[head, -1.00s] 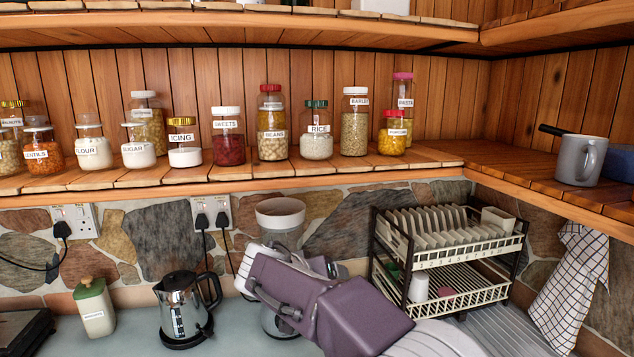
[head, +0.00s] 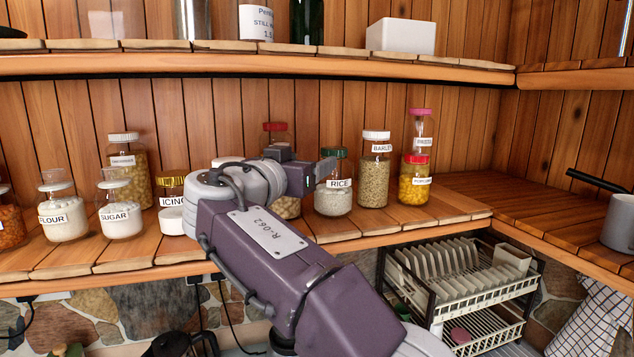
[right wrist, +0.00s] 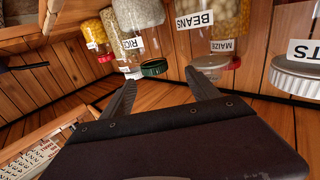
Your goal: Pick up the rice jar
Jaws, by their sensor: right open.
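The rice jar (head: 333,201) is clear glass with a green lid and a white RICE label. It stands upright on the lower wooden shelf, between the beans jar and the barley jar. My right gripper (head: 318,168) is in front of the shelf, at the rice jar's upper left, and partly covers its edge. In the right wrist view the rice jar (right wrist: 151,22) appears upside down, its green lid just beyond the fingertips. The right gripper (right wrist: 160,78) is open with nothing between its fingers. My left gripper is not in view.
The barley jar (head: 374,183) stands close on the right, with the popcorn jar (head: 413,190) beyond. The beans jar (head: 288,208) is close on the left, mostly hidden by my arm. An upper shelf (head: 250,64) runs above. A dish rack (head: 455,270) stands below.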

